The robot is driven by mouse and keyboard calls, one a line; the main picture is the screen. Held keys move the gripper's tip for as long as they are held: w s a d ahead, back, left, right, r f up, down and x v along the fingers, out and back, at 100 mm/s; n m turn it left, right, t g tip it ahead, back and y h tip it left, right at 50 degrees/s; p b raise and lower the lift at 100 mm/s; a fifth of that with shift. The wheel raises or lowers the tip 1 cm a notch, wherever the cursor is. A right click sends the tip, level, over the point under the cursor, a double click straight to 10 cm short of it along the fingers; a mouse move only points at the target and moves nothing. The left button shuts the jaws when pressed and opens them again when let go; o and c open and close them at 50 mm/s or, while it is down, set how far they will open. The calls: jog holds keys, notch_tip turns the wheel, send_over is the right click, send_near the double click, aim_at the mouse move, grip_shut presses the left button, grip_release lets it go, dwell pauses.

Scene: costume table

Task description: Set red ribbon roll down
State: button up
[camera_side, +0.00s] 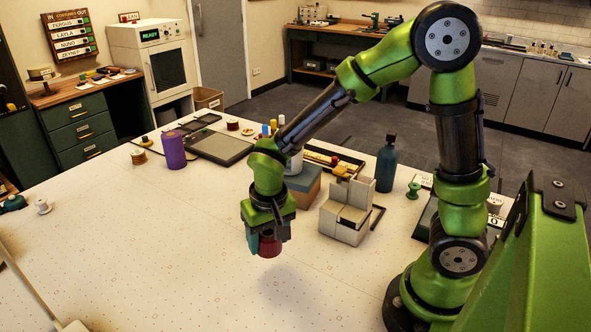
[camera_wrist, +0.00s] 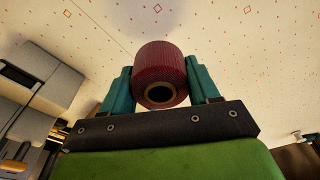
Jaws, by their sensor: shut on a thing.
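The red ribbon roll (camera_side: 269,246) is held in my gripper (camera_side: 266,238) above the white spotted table (camera_side: 150,250). In the wrist view the red ribbon roll (camera_wrist: 160,68) sits between the two teal fingers of my gripper (camera_wrist: 160,84), which are shut on its sides. Its dark round core hole faces the wrist camera. A soft shadow lies on the table below and to the right of it, and the roll looks a little above the surface.
A grey block-like holder (camera_side: 345,212) stands just right of my gripper. A dark blue bottle (camera_side: 386,163), a green spool (camera_side: 413,190) and a purple roll (camera_side: 173,150) stand farther back. A white spool (camera_side: 43,206) is at the left edge. The table's front and left-middle are clear.

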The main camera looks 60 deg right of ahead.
aim_at(270, 235)
jog(key=shift+f, duration=3.2)
jog(key=shift+f, duration=0.1)
jog(key=o, duration=1.1)
jog(key=shift+c, duration=0.2)
jog(key=r, duration=0.4)
jog(key=s+r, duration=0.1)
jog(key=r, duration=0.7)
jog(key=shift+s+a+r, duration=0.15)
jog(key=shift+a, duration=0.15)
jog(key=s+d+r+n+t+y, duration=0.1)
jog(key=s+d+r+t+y, duration=0.1)
jog(key=s+r+t, duration=0.4)
jog(key=shift+s+d+r+y, duration=0.3)
jog(key=shift+s+d+r, duration=0.7)
jog(key=shift+r, duration=1.7)
